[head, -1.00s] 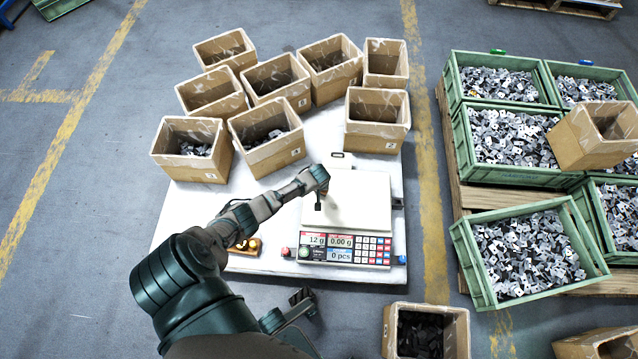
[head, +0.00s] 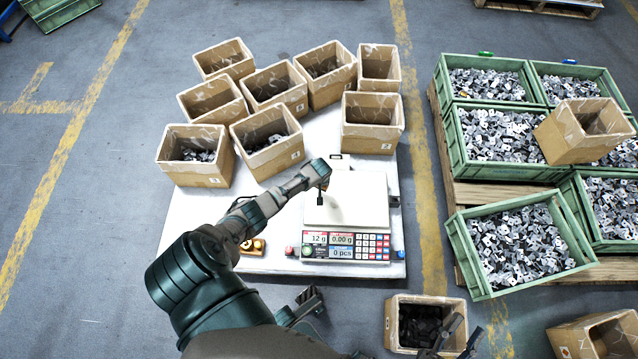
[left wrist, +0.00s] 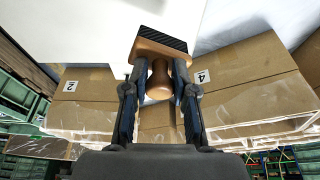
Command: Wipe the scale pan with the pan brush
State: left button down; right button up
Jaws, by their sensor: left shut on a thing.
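The scale (head: 345,247) stands on a white table, its pale flat pan (head: 360,205) on top. My left gripper (head: 321,184) is over the left part of the pan, shut on the pan brush (head: 320,198). In the left wrist view, the brush (left wrist: 159,46) has a wooden block, a rounded handle between the fingers (left wrist: 158,88), and a dark bristle face turned toward a white surface. I cannot tell whether the bristles touch the pan. My right gripper (head: 467,326) shows at the bottom, fingers apart, near a cardboard box.
Several cardboard boxes (head: 270,155) crowd the table's back. A wooden block with brass pieces (head: 252,247) lies left of the scale. Green crates of metal parts (head: 575,262) stand on a pallet at the right. A box with dark contents (head: 394,325) stands on the floor in front.

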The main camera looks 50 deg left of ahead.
jog(key=shift+w+d+f+g, duration=0.1)
jog(key=shift+w+f+g, duration=0.1)
jog(key=shift+f+g, duration=0.2)
jog(key=shift+w+d+f+g, duration=0.15)
jog(key=shift+f+g, duration=0.15)
jog(key=shift+f, duration=0.15)
jog(key=shift+w+a, duration=0.1)
jog(key=shift+a, duration=0.1)
